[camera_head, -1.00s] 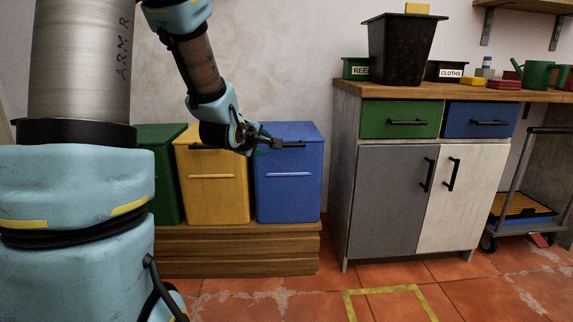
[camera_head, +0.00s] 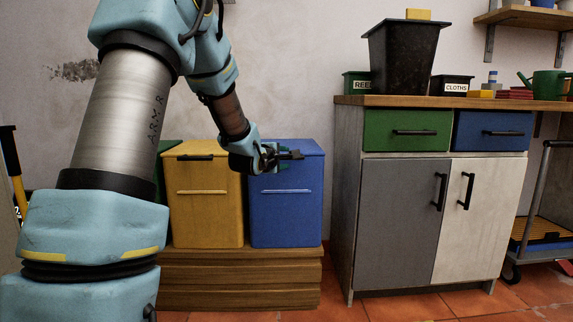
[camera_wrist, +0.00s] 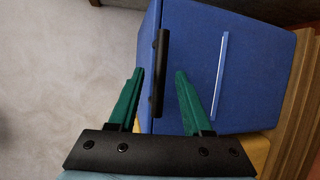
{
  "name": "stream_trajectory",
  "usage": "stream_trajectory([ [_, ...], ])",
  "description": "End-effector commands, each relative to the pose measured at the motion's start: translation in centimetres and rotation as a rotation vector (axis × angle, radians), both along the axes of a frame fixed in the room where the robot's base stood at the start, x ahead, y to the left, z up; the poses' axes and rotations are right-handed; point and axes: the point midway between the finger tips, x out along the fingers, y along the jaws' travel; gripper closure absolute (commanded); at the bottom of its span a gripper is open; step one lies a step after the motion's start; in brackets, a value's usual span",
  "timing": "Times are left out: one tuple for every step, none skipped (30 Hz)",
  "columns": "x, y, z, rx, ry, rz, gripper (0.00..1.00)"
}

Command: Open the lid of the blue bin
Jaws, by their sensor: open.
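The blue bin (camera_head: 287,212) stands at the right end of a wooden plinth, its lid (camera_head: 300,147) down. In the wrist view, the blue bin (camera_wrist: 255,70) fills the right half, with its black handle bar (camera_wrist: 162,60) at the lid's front edge. My gripper (camera_head: 282,160) is at the bin's upper front, partly hiding the handle in the head view. In the wrist view my gripper's green fingers (camera_wrist: 160,73) are open, one on each side of the handle, with gaps visible. How deep the handle sits between them is hard to tell.
A yellow bin (camera_head: 208,215) stands close on the left, with a green bin mostly hidden by my arm. The wooden plinth (camera_head: 240,280) is below. A cabinet (camera_head: 395,220) stands to the right, with a black bucket (camera_head: 402,60) on its worktop. Floor shows in front.

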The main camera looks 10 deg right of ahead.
Motion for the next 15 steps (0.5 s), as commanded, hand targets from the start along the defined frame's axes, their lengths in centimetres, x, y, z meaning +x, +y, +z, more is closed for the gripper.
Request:
stream_trajectory([
  [0.6, -0.4, -0.4, 0.000, 0.000, -0.001, 0.51],
  [0.8, -0.6, -0.4, -0.001, -0.001, -0.001, 0.51],
  [1.1, -0.8, -0.5, -0.001, -0.001, -0.001, 0.51],
  [1.3, -1.0, -0.5, 0.000, 0.000, -0.001, 0.51],
  [1.5, -1.1, -0.5, 0.000, 0.000, -0.001, 0.51],
  [1.7, -1.2, -0.5, 0.000, 0.000, 0.000, 0.51],
  [1.8, -1.2, -0.5, 0.000, 0.000, 0.000, 0.51],
  [1.8, -1.2, -0.5, 0.000, 0.000, 0.000, 0.51],
  [1.9, -1.3, -0.5, 0.000, 0.000, 0.000, 0.51],
  [1.9, -1.3, -0.5, 0.000, 0.000, 0.000, 0.51],
  [1.9, -1.3, -0.5, 0.000, 0.000, 0.000, 0.51],
  [1.9, -1.3, -0.4, 0.000, 0.000, 0.000, 0.51],
  [1.9, -1.3, -0.4, 0.000, 0.000, 0.000, 0.51],
  [1.9, -1.3, -0.4, 0.000, 0.000, 0.000, 0.51],
  [1.9, -1.3, -0.4, 0.000, 0.000, 0.000, 0.51],
])
